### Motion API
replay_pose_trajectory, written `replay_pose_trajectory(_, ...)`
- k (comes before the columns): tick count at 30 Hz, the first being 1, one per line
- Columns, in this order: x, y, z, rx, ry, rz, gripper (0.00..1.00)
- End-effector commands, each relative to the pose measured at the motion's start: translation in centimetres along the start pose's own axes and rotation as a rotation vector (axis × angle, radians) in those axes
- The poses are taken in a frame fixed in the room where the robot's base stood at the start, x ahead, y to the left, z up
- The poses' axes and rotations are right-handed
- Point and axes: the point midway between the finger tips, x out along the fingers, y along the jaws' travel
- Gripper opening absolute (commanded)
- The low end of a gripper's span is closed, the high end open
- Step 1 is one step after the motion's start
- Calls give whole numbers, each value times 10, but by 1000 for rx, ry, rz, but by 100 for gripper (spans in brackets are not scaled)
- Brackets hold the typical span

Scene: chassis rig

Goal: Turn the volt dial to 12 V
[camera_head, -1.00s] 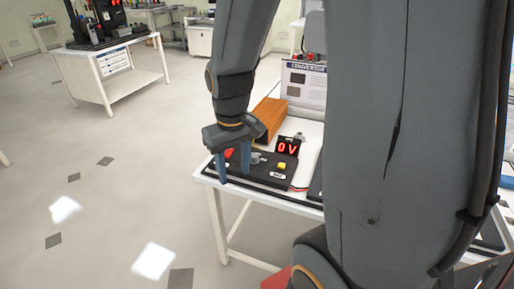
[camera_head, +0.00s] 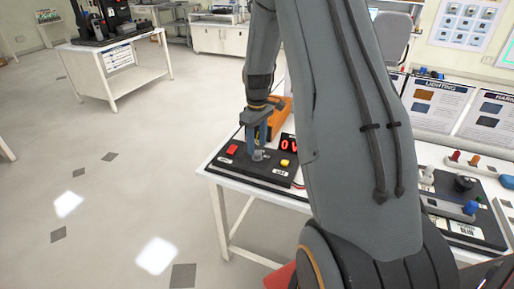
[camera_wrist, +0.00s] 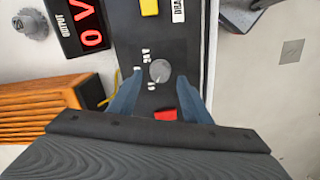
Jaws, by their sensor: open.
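The volt dial is a small grey round knob (camera_wrist: 160,71) on a black panel; it also shows in the head view (camera_head: 258,156). Its pale pointer mark faces toward the lower part of the wrist view, near printed volt labels too small to read surely. My gripper (camera_wrist: 160,98) is open, with one blue finger on each side of the dial in the wrist view. In the head view my gripper (camera_head: 258,138) points down just over the dial; contact cannot be told. The red output display (camera_wrist: 88,25) reads 0 V.
A red button (camera_wrist: 166,115) and a yellow button (camera_wrist: 149,8) flank the dial on the panel. Open floor lies left.

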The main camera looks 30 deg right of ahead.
Motion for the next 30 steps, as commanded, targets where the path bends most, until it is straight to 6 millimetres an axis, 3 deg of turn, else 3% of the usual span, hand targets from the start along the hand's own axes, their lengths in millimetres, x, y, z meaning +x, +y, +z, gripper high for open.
replay_pose_trajectory(6, 23, -1, 0, 0, -2, -1, 44)
replay_pose_trajectory(17, 28, 0, 0, 1, 1, 1, 44)
replay_pose_trajectory(24, 27, 0, 0, 1, 0, 0, 4)
replay_pose_trajectory(30, 27, 0, 0, 11, 0, 0, 3)
